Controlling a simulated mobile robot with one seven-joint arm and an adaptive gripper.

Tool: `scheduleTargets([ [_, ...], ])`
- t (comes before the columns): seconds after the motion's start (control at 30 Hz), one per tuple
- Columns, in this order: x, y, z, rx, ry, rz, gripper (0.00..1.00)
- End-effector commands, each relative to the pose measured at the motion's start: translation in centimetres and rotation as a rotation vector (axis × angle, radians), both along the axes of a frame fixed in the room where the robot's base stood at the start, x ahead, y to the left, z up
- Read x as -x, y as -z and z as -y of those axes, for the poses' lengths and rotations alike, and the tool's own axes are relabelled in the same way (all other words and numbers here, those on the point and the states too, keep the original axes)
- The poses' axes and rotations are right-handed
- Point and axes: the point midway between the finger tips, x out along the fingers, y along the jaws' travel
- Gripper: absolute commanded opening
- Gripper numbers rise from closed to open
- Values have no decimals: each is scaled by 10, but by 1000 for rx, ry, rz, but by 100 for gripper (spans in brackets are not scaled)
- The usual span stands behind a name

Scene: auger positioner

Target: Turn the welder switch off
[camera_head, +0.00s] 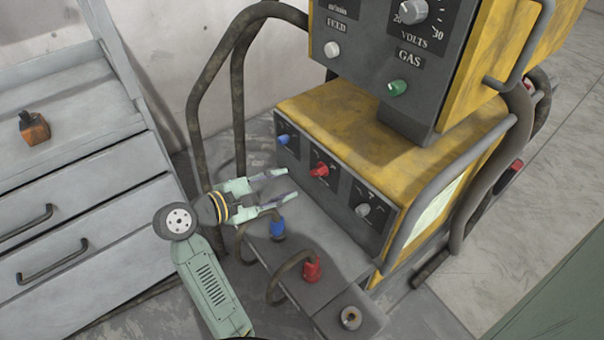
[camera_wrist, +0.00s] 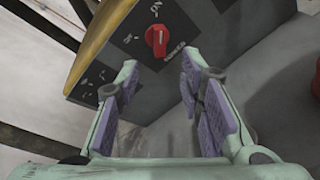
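The welder (camera_head: 345,110) is a yellow box with a dark front panel. Its red switch (camera_head: 319,170) sits in the middle of the lower panel, between a blue knob (camera_head: 283,140) and a grey knob (camera_head: 362,210). In the wrist view the red switch (camera_wrist: 157,40) shows a white line, with "ON" and "POWER" lettering beside it. My gripper (camera_head: 290,185) is open and empty, with its fingers pointing toward the panel, a little short of the red switch. In the wrist view the switch appears ahead of the gap between the fingertips (camera_wrist: 160,68), apart from both.
A blue connector (camera_head: 277,228) and a red connector (camera_head: 312,268) with cables stand on the ledge below my gripper. Bent metal bars (camera_head: 193,110) rise at the welder's left. A grey drawer cabinet (camera_head: 80,210) with a small orange-and-black object (camera_head: 34,128) stands at left.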

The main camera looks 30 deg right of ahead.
Motion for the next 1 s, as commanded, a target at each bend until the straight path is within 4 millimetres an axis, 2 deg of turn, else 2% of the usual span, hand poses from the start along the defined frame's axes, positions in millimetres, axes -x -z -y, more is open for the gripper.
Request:
scheduleTargets([
  [0.3,-7,14,57,2,3,-3,35],
  [0.5,-11,22,83,4,0,-2,35],
  [0.67,-13,25,92,4,-1,-1,35],
  [0.93,-13,26,92,4,-3,-1,35],
  [1.0,-13,26,92,4,-3,-1,30],
])
